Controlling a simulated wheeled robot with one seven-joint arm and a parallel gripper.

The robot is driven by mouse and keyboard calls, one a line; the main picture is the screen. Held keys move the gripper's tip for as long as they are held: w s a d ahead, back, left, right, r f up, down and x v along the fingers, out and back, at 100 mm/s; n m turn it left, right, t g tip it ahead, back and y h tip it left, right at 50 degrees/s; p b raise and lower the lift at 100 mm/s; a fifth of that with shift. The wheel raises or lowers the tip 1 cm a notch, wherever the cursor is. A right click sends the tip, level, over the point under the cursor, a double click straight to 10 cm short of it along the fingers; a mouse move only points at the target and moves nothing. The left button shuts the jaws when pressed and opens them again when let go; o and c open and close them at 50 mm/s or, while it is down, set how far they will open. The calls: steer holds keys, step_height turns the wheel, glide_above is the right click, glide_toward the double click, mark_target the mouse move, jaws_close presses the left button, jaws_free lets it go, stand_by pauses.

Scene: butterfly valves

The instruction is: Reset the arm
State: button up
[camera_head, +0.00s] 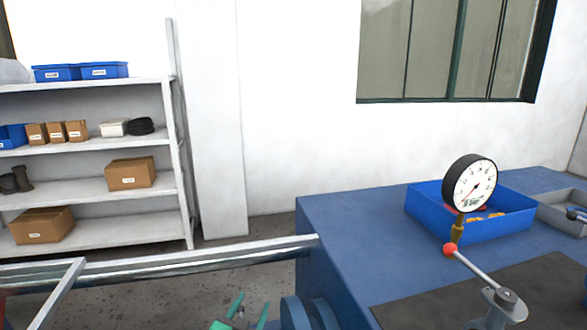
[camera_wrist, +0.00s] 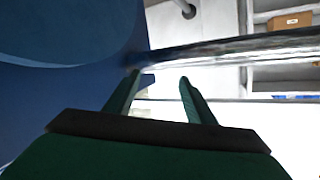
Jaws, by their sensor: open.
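My gripper (camera_head: 249,311) shows at the bottom middle of the head view, left of the blue bench. Its two green fingers are apart, with nothing between them. In the wrist view my gripper (camera_wrist: 159,82) is open and empty, and a metal rail (camera_wrist: 230,50) crosses beyond the fingertips. The rest of my arm is mostly out of view. A valve lever with a red knob (camera_head: 450,249) and a grey hub (camera_head: 505,300) is at the lower right of the head view, well apart from my gripper.
A blue bench (camera_head: 345,225) fills the right, bearing a blue bin (camera_head: 515,228) and a pressure gauge (camera_head: 469,184). A metal rail (camera_head: 200,259) runs left from the bench. White shelves (camera_head: 90,196) with boxes stand behind. Open floor (camera_head: 130,295) lies at lower left.

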steer(key=s+d+f+n+y, duration=0.1)
steer(key=s+d+f+n, duration=0.1)
steer(key=s+d+f, duration=0.45)
steer(key=s+d+f+n+y, duration=0.15)
steer(key=s+f, duration=0.25)
steer(key=s, duration=0.5)
steer(key=s+d+f+n, duration=0.3)
steer(key=s+f, duration=0.2)
steer(key=s, duration=0.3)
steer(key=s+r+m, duration=0.1)
steer(key=s, duration=1.2)
steer(key=s+d+r+m, duration=0.1)
steer(key=s+r, duration=0.1)
steer(key=s, duration=1.1)
steer(key=shift+s+r+h, duration=0.3)
steer(key=shift+s+h, duration=0.1)
steer(key=shift+h, duration=0.05)
